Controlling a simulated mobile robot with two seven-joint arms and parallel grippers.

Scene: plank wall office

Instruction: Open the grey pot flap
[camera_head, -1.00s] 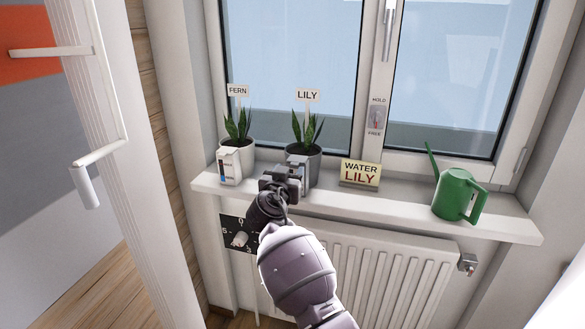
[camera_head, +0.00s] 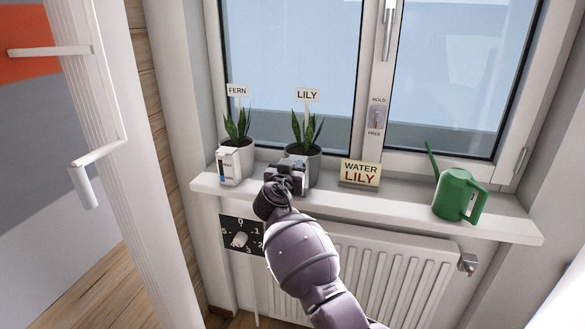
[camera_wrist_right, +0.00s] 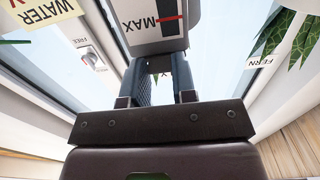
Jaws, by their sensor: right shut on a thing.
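The grey pot (camera_head: 312,165) stands on the window sill with a spiky plant and a LILY sign (camera_head: 307,95). A light grey box with a MAX mark (camera_wrist_right: 150,28) is at its front in the right wrist view. My right gripper (camera_head: 288,172) is at the front of this box in the head view. Its two fingers (camera_wrist_right: 159,80) are shut on the flap, just by the MAX box. The flap itself is mostly hidden by the fingers, and I cannot tell how far open it is. My left gripper is not in view.
A WATER LILY card (camera_head: 360,173) and a green watering can (camera_head: 455,195) are to the right. A radiator (camera_head: 385,270) and dial (camera_head: 240,239) are below the sill (camera_head: 410,206).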

